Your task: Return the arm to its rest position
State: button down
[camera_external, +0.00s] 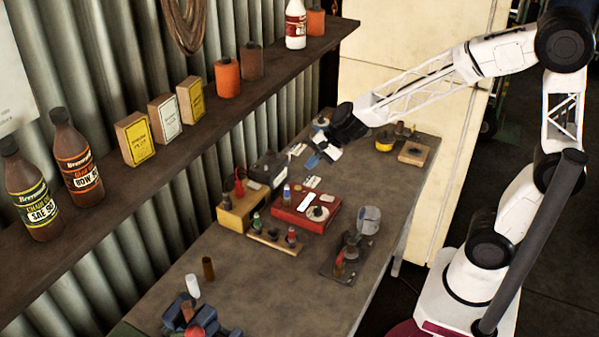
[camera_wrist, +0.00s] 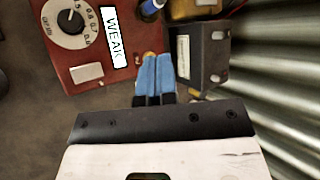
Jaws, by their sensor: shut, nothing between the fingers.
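My arm reaches over the workbench from the right in the external view. My gripper (camera_external: 313,160) points down above the far part of the bench, near the wall side. In the wrist view my gripper (camera_wrist: 154,62) shows two blue fingers side by side, shut with nothing between them. The fingertips appear over or beside the edge of a red box (camera_wrist: 88,78) with a dial and a "WEAK" label; the gap to it cannot be judged. The red box also shows in the external view (camera_external: 290,216), nearer the camera than my gripper.
The workbench (camera_external: 270,277) holds a yellow box (camera_external: 238,212), a dark box (camera_external: 268,170), a clear cup (camera_external: 369,220) and a yellow roll (camera_external: 384,141). A shelf (camera_external: 120,192) with bottles and cartons runs along the corrugated wall. A cream cabinet (camera_external: 415,90) stands behind my arm.

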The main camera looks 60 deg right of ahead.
jog(key=s+d+r+n+g+h, duration=0.1)
jog(key=s+n, duration=0.4)
jog(key=s, duration=0.5)
jog(key=s+d+r+n+g+h, duration=0.1)
jog(key=s+d+r+n+h, duration=0.2)
jog(key=s, duration=0.6)
jog(key=s+d+r+n+g+h, duration=0.1)
jog(key=s+d+r+n+h, duration=0.1)
jog(key=s+d+n, duration=0.4)
jog(key=s+n, duration=0.1)
jog(key=s, duration=0.3)
jog(key=shift+s+r, duration=0.25)
jog(key=shift+s, duration=0.05)
